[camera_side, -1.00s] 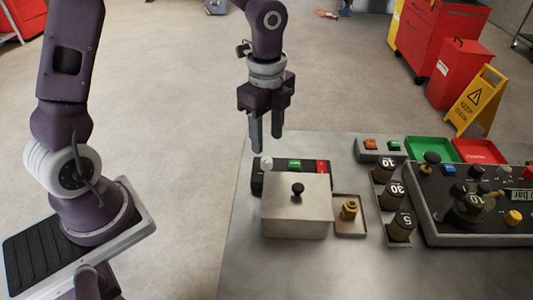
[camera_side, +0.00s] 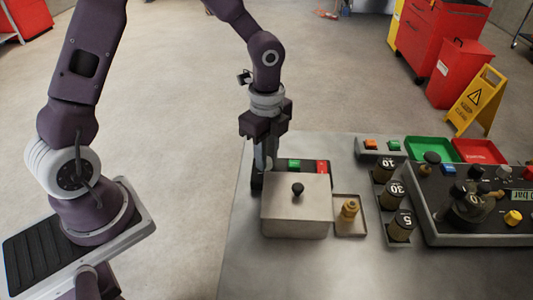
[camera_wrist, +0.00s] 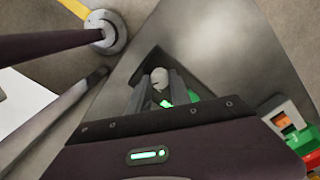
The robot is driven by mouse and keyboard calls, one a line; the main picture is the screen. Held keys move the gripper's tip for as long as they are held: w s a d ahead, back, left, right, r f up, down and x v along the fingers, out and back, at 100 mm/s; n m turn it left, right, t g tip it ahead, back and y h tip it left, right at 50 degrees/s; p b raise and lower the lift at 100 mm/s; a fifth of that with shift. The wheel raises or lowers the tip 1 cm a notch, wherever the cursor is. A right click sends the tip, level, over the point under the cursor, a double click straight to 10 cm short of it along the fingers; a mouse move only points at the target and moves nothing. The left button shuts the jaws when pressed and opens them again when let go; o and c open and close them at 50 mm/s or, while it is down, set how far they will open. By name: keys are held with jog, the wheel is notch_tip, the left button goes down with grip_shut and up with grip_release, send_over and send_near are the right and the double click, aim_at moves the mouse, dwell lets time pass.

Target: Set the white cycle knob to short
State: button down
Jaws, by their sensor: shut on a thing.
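The white cycle knob (camera_wrist: 159,78) shows in the wrist view between my two fingertips. My gripper (camera_side: 265,164) is lowered over the left end of the small black panel (camera_side: 309,166), behind the metal box, and is shut on the knob. In the side view my fingers hide the knob. The wrist view also shows my gripper (camera_wrist: 158,88) with a finger on each side of the knob. The knob's pointer and its labels are too small to read. A green button (camera_side: 294,163) and a red button (camera_side: 321,166) sit to the right on the same panel.
A metal box with a black-knobbed lid (camera_side: 297,212) stands right in front of the panel. A brass part in a small tray (camera_side: 350,224), several numbered weights (camera_side: 397,196) and a large control panel (camera_side: 460,238) lie to the right. The table's left front is clear.

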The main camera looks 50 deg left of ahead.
jog(key=shift+n, duration=0.3)
jog(key=n, duration=0.5)
jog(key=shift+n, duration=0.3)
jog(key=n, duration=0.5)
jog(key=shift+n, duration=0.4)
jog(key=c, duration=1.2)
grip_release()
notch_tip(320, 180, up, 7)
jog(key=shift+r, duration=0.1)
